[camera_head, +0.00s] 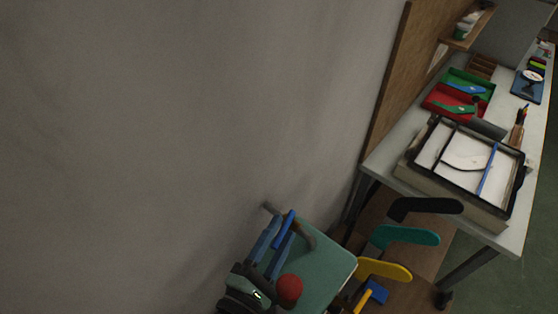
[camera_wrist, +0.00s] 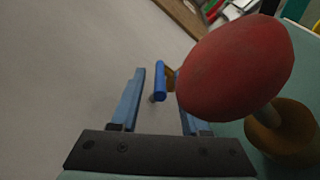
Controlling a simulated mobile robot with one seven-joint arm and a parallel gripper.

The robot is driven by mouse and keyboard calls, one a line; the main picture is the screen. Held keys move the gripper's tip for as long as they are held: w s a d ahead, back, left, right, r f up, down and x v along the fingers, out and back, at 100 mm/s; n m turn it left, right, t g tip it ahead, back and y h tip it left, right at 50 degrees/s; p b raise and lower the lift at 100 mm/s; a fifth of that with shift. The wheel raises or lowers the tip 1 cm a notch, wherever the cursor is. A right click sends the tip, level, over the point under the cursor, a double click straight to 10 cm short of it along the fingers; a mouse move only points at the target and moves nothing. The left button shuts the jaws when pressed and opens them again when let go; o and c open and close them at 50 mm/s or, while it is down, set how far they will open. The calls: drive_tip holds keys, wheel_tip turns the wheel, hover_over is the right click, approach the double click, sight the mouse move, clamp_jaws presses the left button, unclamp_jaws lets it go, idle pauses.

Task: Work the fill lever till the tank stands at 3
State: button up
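My gripper (camera_head: 276,232) is at the lower middle of the head view, over the left side of a teal box (camera_head: 328,262). Its two dull-blue fingers stand apart in the wrist view (camera_wrist: 160,98). A bright blue bar (camera_wrist: 160,78) shows between the fingertips, with a gap on each side; it also shows in the head view (camera_head: 284,229). A red ball knob (camera_wrist: 235,65) on a brass-coloured base (camera_wrist: 280,127) stands close beside the right finger; the head view shows the knob too (camera_head: 289,288). I cannot tell which part is the fill lever. No tank level reading is visible.
Black (camera_head: 425,207), teal (camera_head: 405,235) and yellow (camera_head: 383,269) flat foot-shaped boards stand to the right of the box. A table (camera_head: 508,239) with a framed tray (camera_head: 480,196) and red (camera_head: 438,101) and green (camera_head: 485,86) bins is at right. A bare grey wall fills the left.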

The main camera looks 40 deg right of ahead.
idle(0.4)
drive_tip(key=b+v, duration=0.4)
drive_tip(key=v, duration=0.7)
drive_tip(key=shift+s+a+f, duration=0.1)
drive_tip(key=shift+a, duration=0.1)
drive_tip(key=shift+b+v, duration=0.3)
drive_tip(key=shift+v, duration=0.45)
